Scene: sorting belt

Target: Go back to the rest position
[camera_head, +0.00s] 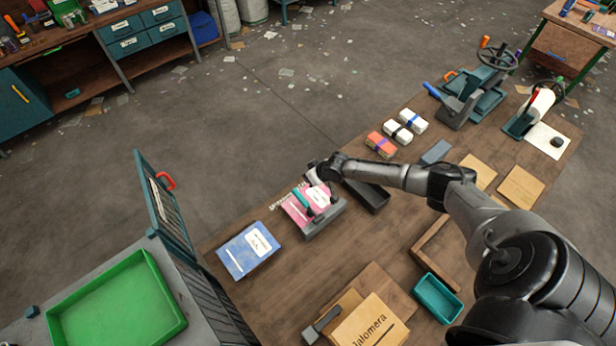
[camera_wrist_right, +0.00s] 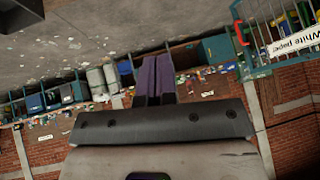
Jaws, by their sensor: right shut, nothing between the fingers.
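My right arm reaches in from the right across the wooden table (camera_head: 380,240) in the head view. My right gripper (camera_head: 316,178) is at the far edge of the table, by the pink packet (camera_head: 298,214) in a grey holder, and its fingers are hard to make out there. In the right wrist view the gripper (camera_wrist_right: 157,62) has its two purple fingers together with nothing between them. That camera looks out over the room, tilted, with shelves and a brick wall. My left gripper is in neither view.
A blue packet (camera_head: 248,250) lies left of the holder; a black tray (camera_head: 375,197) is right of it. Paper bundles (camera_head: 381,144) stand farther along. A teal tray (camera_head: 437,297) and cardboard box (camera_head: 371,325) are near. A green tray (camera_head: 118,305) is left, beside a raised panel (camera_head: 164,207).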

